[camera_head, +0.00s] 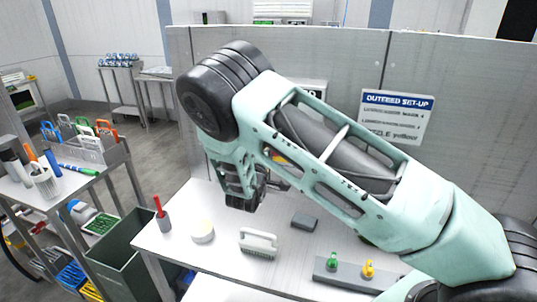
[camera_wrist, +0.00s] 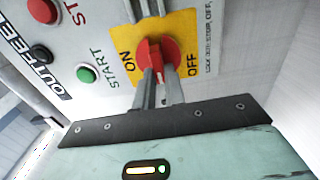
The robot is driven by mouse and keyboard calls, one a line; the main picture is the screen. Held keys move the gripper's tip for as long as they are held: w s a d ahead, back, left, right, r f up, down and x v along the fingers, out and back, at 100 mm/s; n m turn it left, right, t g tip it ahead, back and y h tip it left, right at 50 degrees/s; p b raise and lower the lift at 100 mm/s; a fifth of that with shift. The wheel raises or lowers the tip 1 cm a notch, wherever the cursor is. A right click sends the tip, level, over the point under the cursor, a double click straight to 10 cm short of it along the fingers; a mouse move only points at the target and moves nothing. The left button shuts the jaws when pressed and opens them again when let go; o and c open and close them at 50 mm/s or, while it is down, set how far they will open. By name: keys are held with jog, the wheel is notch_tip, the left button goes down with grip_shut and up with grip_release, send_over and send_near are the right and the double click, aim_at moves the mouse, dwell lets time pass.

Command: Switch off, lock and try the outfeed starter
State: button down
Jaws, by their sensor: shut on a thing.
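In the wrist view, the outfeed starter (camera_wrist: 110,22) is a pale panel with an "OUTFEED" label (camera_wrist: 38,62). Its red rotary switch (camera_wrist: 150,50) sits on a yellow plate (camera_wrist: 187,30) marked ON and OFF. My gripper (camera_wrist: 157,75) is shut on the red switch handle, one finger on each side. A green START button (camera_wrist: 86,75) and a red button (camera_wrist: 43,11) are left of the switch. In the head view, my gripper (camera_head: 246,200) is mostly hidden behind my own wrist, and my arm covers most of the starter.
A steel table below holds a white brush (camera_head: 258,243), a dark block (camera_head: 305,222), a round white tub (camera_head: 203,231) and a grey rack (camera_head: 340,270) with green and yellow items. A sign (camera_head: 397,116) hangs on the wall. A side trolley with a padlock rack (camera_head: 88,150) stands left.

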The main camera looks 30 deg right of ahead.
dwell(0.4)
jog(key=c, duration=1.5)
grip_release()
jog(key=shift+a, duration=0.1)
jog(key=b+v, duration=0.5)
jog(key=v, duration=1.2)
jog(key=shift+s+a+b, duration=0.1)
jog(key=shift+s+b, duration=0.05)
jog(key=shift+b, duration=0.25)
